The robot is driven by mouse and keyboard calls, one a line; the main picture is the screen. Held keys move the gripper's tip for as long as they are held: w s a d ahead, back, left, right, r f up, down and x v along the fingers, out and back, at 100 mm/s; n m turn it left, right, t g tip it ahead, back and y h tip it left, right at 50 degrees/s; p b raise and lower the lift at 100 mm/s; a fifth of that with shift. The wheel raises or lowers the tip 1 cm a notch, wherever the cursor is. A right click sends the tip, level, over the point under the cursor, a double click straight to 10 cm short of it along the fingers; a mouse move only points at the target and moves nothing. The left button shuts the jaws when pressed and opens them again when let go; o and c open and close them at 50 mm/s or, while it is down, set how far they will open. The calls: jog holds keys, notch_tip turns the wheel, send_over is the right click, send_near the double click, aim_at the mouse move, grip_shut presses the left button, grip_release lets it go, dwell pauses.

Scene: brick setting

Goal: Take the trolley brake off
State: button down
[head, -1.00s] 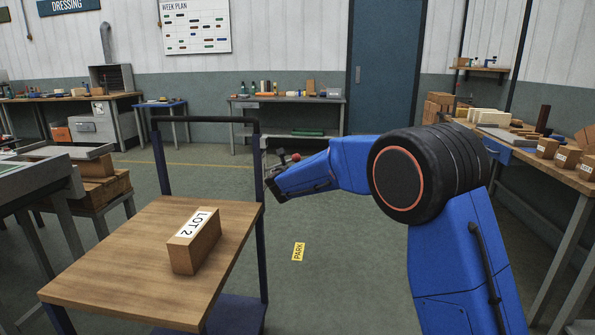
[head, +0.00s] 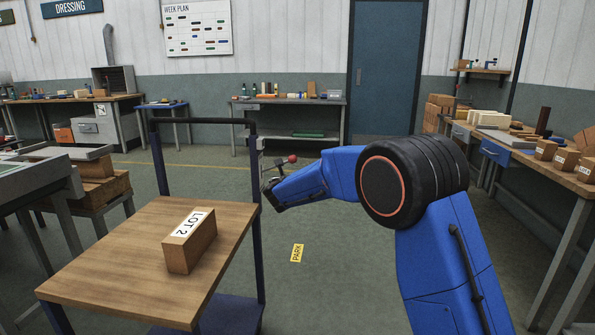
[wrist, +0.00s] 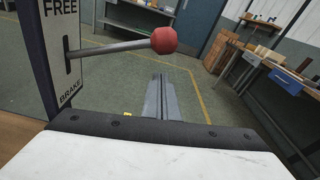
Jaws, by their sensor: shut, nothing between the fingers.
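The trolley has a wooden deck (head: 120,255) and dark blue posts, at the left in the head view. On its right post is a pale plate (wrist: 92,45), marked FREE at the top and BRAKE at the bottom. The brake lever (wrist: 112,47) comes out of a slot about midway between the words and ends in a red knob (wrist: 163,40). The knob also shows small in the head view (head: 292,159). My gripper (wrist: 158,82) is shut and empty. In the wrist view its fingers appear below the knob, apart from it.
A brick marked LOT 2 (head: 190,243) lies on the trolley deck. A yellow PARK label (head: 297,253) is on the floor right of the trolley. A workbench with bricks (head: 520,140) stands at the right. The floor between trolley and bench is open.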

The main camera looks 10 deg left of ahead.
jog(key=s, duration=0.9)
jog(key=shift+s+a+r, duration=0.25)
jog(key=shift+s+r, duration=0.15)
